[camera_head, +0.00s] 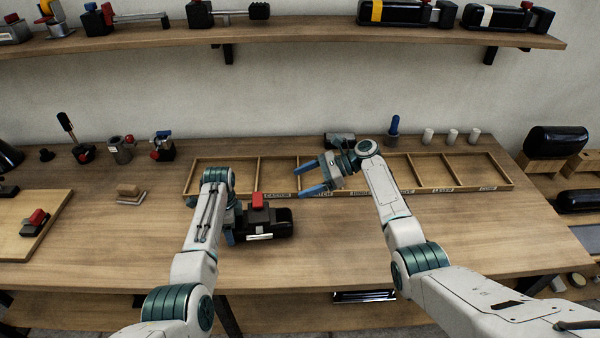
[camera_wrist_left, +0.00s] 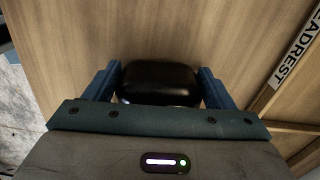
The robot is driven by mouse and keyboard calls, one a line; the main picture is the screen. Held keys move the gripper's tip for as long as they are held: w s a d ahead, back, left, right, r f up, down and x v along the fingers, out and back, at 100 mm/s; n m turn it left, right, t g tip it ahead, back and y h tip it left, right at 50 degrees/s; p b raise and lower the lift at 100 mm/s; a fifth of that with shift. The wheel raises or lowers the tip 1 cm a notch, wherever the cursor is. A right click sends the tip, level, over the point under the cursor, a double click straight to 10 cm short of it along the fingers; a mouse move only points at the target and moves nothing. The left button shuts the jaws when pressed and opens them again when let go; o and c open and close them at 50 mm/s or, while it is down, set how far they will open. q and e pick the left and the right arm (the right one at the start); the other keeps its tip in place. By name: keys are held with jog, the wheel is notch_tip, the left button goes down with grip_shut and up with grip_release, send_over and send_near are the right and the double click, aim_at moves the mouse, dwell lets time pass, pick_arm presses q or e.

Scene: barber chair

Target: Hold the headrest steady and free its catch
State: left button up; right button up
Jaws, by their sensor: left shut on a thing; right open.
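The headrest (camera_head: 280,222) is a black padded block on the table, front of centre, with a red catch (camera_head: 258,200) on top and a pale strip on its front. My left gripper (camera_head: 238,224) is shut on it from the left. In the left wrist view, the black headrest (camera_wrist_left: 160,80) sits between my blue left fingers (camera_wrist_left: 160,88); the red catch is not visible there. My right gripper (camera_head: 312,177) is open and empty, its blue fingers pointing left above the divided tray, behind and right of the headrest.
A long wooden divided tray (camera_head: 440,187) lies behind; a label reading "EADREST" (camera_wrist_left: 295,50) shows in the left wrist view. A small block (camera_head: 131,192) and a board (camera_head: 60,203) lie left. A blue-handled tool (camera_head: 394,126) and white cylinders stand behind. A shelf (camera_head: 300,32) hangs above.

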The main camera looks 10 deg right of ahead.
pick_arm(q)
jog(key=o, duration=1.5)
jog(key=shift+o, duration=0.2)
jog(key=shift+r, duration=0.15)
